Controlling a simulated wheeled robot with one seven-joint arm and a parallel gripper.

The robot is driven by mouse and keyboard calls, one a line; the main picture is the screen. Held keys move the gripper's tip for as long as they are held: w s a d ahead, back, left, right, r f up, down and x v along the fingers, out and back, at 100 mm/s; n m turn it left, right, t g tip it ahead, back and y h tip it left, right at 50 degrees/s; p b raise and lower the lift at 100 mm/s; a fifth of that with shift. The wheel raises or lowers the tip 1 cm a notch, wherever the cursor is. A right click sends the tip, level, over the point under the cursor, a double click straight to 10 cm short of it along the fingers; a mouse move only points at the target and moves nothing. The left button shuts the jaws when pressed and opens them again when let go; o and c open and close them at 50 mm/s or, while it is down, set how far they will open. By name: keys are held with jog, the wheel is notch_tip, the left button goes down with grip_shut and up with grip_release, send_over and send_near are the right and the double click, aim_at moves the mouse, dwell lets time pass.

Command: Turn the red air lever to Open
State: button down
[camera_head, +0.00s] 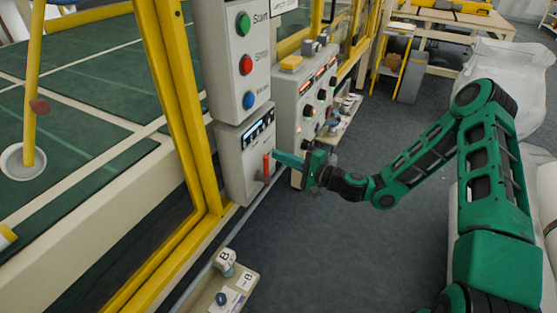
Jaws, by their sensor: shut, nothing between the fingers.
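The red air lever (267,165) is on the front of the lower grey control box (231,170), beside the yellow frame. It appears to stand roughly upright. The word Open is too small to read here. My gripper (277,156) is shut and empty, and it points left at the lever from its right side. Its tip is next to the upper part of the lever; I cannot tell whether they touch. My green arm reaches in from the right.
Above the lever box is a panel with green (243,23), red and blue buttons. A second button box (305,95) stands just behind my gripper. Yellow frame posts (170,90) edge the left side. A low ledge with knobs (230,285) is below. Grey floor is clear in the middle.

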jog(key=v, duration=0.9)
jog(key=shift+s, duration=0.2)
jog(key=shift+d+f, duration=0.15)
jog(key=s+d+f+n+g+h, duration=0.3)
jog(key=s+d+n+g+h, duration=0.45)
jog(key=s, duration=0.55)
jog(key=s+d+r+g+h, duration=0.2)
jog(key=s+d+r, duration=0.3)
jog(key=d, duration=0.3)
jog(key=s+d+r+g+h, duration=0.1)
jog(key=s+d+r+h, duration=0.1)
jog(key=s+d+r, duration=0.4)
jog(key=s+d+r+m+h, duration=0.1)
jog(key=s+d+r+m, duration=0.1)
jog(key=s, duration=0.4)
jog(key=s+d+r+m+h, duration=0.1)
jog(key=s+d+r, duration=0.4)
jog(key=shift+s+m, duration=0.35)
